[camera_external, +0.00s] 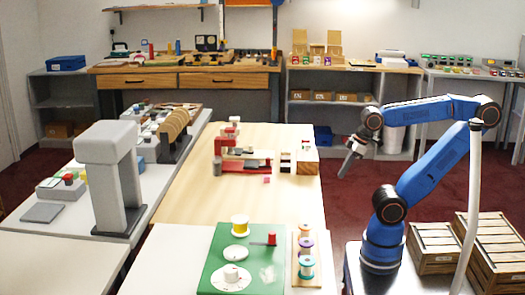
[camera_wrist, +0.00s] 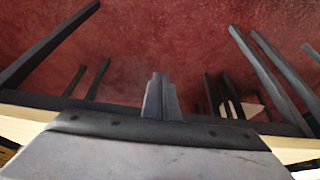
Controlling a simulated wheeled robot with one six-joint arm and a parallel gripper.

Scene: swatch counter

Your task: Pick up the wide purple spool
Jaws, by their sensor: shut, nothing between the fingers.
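The purple spool (camera_external: 305,246) stands in a wooden rack (camera_external: 294,279) near the front of the counter in the external view. It is between an orange-brown spool (camera_external: 305,230) and a teal spool (camera_external: 307,268). My gripper (camera_external: 342,175) is well above and beyond the rack, a little to its right, pointing down to the left over the space beside the counter. In the wrist view my gripper (camera_wrist: 160,78) is shut with nothing between its fingers. No spool shows in the wrist view.
A green board (camera_external: 215,262) left of the rack holds a yellow spool (camera_external: 240,225), white discs and a red-and-grey part. A red-and-white device (camera_external: 245,165) stands farther back on the wooden counter. Wooden crates (camera_external: 437,250) are at right. Bare tabletop lies between device and board.

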